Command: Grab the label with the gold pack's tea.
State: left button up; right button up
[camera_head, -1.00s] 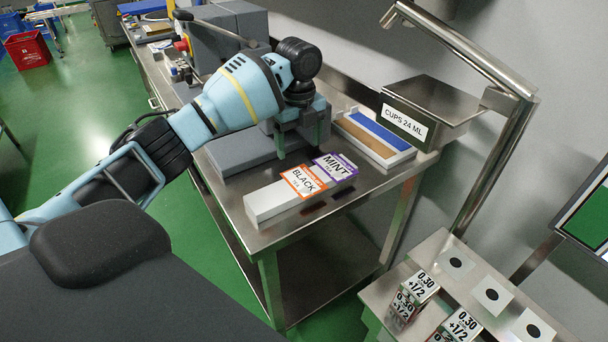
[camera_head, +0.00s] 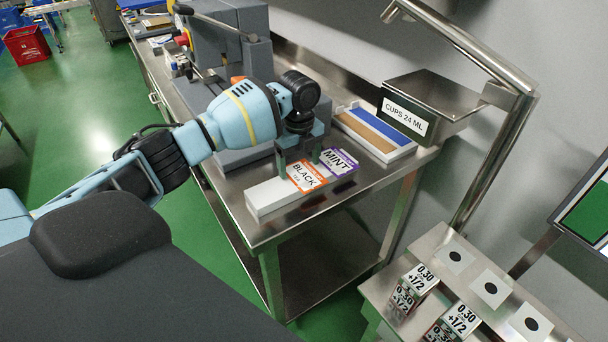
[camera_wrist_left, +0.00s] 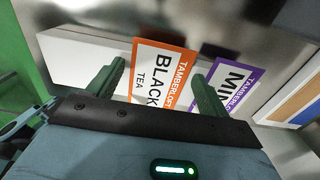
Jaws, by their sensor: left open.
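An orange-bordered label reading BLACK TEA (camera_head: 306,177) lies on a long white block (camera_head: 264,199) on the steel table. It also shows in the left wrist view (camera_wrist_left: 158,76). A purple-bordered label reading MINT (camera_head: 338,161) lies beside it to the right, and in the left wrist view (camera_wrist_left: 232,88) it is partly covered by a finger. My left gripper (camera_head: 299,164) is open and empty, just above the BLACK label. In the left wrist view, its fingers (camera_wrist_left: 158,72) flank that label. I cannot make out a gold tea pack. My right gripper is not in view.
A white tray with blue and tan parts (camera_head: 378,134) sits behind the labels. A steel bin marked CUPS 24 ML (camera_head: 432,103) stands at the right. A grey machine (camera_head: 230,38) stands at the back. A lower stand (camera_head: 440,241) holds several small boxes.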

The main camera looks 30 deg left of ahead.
aim_at(300, 170)
pick_arm(q)
jog(key=shift+f, duration=0.1)
dwell(0.4)
jog(key=c, duration=0.7)
notch_tip(300, 170, up, 10)
jog(key=shift+r, duration=0.1)
